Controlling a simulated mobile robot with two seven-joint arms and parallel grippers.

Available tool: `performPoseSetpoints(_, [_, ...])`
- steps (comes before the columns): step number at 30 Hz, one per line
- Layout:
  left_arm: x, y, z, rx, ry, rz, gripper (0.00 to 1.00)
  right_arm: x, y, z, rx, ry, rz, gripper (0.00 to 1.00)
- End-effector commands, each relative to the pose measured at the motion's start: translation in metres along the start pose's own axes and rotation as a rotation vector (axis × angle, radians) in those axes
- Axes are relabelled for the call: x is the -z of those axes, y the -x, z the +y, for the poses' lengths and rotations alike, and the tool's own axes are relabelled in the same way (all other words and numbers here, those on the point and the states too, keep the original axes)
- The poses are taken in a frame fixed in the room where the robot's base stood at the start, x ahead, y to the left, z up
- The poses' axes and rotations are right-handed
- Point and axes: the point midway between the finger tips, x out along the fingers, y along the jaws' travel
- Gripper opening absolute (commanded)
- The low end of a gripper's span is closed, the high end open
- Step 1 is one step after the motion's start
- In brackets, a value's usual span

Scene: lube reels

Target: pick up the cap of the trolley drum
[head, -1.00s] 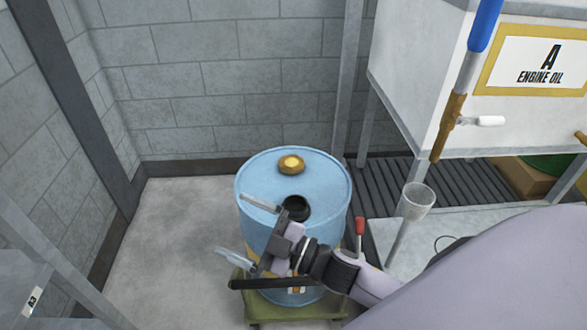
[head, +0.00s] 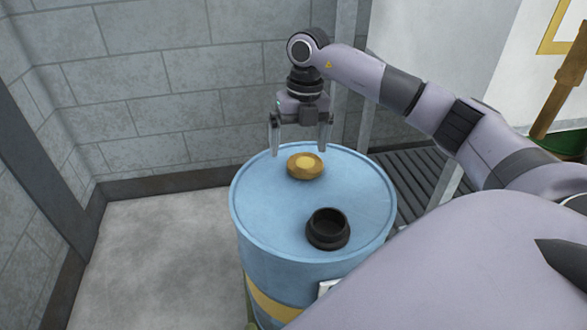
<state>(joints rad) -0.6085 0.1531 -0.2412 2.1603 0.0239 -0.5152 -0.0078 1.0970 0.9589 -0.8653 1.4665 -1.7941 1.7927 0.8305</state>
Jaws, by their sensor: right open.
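The trolley drum (head: 262,215) is light blue with a yellow band, standing upright in the middle of the head view. A brass-coloured cap (head: 305,167) lies on its top, toward the back. Nearer on the drum top is a black open collar (head: 327,229). My right gripper (head: 301,152) points down, open and empty, with its fingers above and just behind the cap as seen here. I cannot tell how high the fingertips are above it. My left gripper is not in view.
Grey block walls (head: 160,90) stand behind and to the left. A dark slatted grate (head: 415,180) lies right of the drum, with a white cabinet (head: 440,45) behind. The concrete floor (head: 160,250) left of the drum is clear.

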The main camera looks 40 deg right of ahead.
Motion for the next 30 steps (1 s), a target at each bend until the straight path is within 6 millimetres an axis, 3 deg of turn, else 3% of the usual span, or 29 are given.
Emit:
performPoseSetpoints(3, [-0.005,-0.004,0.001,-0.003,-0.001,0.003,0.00,-0.007,0.007,-0.022,0.071,-0.055,-0.027,1.00])
performPoseSetpoints(6, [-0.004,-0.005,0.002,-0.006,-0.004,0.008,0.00,-0.009,0.002,-0.028,0.092,-0.069,-0.032,1.00])
performPoseSetpoints(13, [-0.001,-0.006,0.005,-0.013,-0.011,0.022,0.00,-0.011,-0.019,-0.028,0.090,-0.067,-0.030,1.00])
performPoseSetpoints(21, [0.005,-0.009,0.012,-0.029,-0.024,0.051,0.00,-0.014,-0.058,-0.030,0.090,-0.065,-0.030,1.00])
performPoseSetpoints(29, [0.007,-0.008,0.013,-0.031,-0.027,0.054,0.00,-0.014,-0.060,-0.029,0.088,-0.064,-0.032,1.00])
performPoseSetpoints(30, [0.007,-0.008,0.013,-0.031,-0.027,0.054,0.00,-0.014,-0.060,-0.029,0.088,-0.064,-0.032,0.87])
